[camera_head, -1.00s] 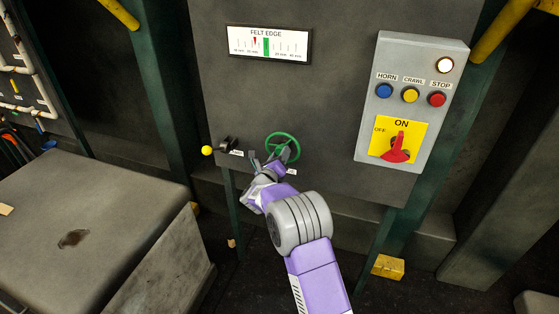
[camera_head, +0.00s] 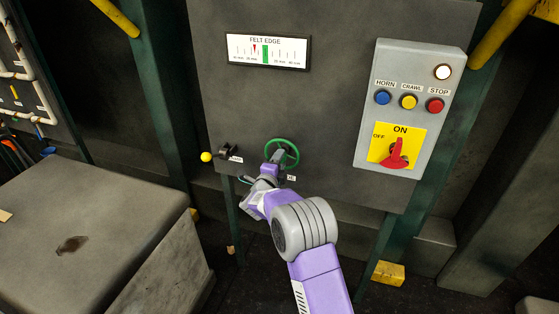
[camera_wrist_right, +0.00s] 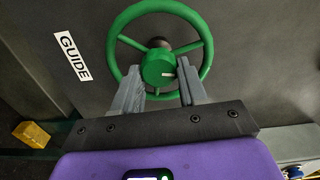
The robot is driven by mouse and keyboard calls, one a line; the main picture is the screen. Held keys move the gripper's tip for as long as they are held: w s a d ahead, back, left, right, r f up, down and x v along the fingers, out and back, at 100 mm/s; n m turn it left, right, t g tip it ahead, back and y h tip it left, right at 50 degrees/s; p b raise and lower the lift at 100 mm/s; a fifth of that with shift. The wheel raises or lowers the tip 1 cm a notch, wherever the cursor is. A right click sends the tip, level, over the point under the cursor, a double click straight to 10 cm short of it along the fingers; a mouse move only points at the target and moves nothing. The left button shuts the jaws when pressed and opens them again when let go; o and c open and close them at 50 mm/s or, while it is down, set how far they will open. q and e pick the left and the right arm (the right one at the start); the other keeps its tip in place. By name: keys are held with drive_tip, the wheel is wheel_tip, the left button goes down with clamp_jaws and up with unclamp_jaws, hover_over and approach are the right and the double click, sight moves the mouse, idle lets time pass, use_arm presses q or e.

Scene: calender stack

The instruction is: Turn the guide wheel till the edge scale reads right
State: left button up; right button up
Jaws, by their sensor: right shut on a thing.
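The green guide wheel (camera_head: 282,153) is mounted low on the grey panel. It also shows in the right wrist view (camera_wrist_right: 205,50), with a GUIDE label (camera_wrist_right: 72,56) to its left. My right gripper (camera_head: 274,157) is shut on the wheel's central hub (camera_wrist_right: 158,68), one finger at each side of it. A pale mark shows on the hub. The FELT EDGE scale (camera_head: 268,51) is higher on the panel. Its red pointer (camera_head: 254,48) stands a little left of the green band (camera_head: 265,54). My left gripper is not in view.
A grey control box (camera_head: 412,108) with HORN, CRAWL and STOP buttons and a red switch (camera_head: 397,154) is at the right. A black lever with a yellow knob (camera_head: 206,157) is left of the wheel. A grey block (camera_head: 95,220) fills the lower left.

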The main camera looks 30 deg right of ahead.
drive_tip(key=shift+w+a+n+p, duration=0.1)
drive_tip(key=shift+n+p, duration=2.3)
drive_tip(key=shift+n, duration=3.1)
drive_tip(key=shift+w+a+n+p, duration=0.15)
drive_tip(key=shift+n+p, duration=2.25)
drive_tip(key=shift+n, duration=3.1)
drive_tip(key=shift+w+a+n+p, duration=0.1)
drive_tip(key=shift+n+p, duration=2.3)
drive_tip(key=shift+n, duration=3.1)
drive_tip(key=o, duration=1.1)
drive_tip(key=shift+c, duration=0.2)
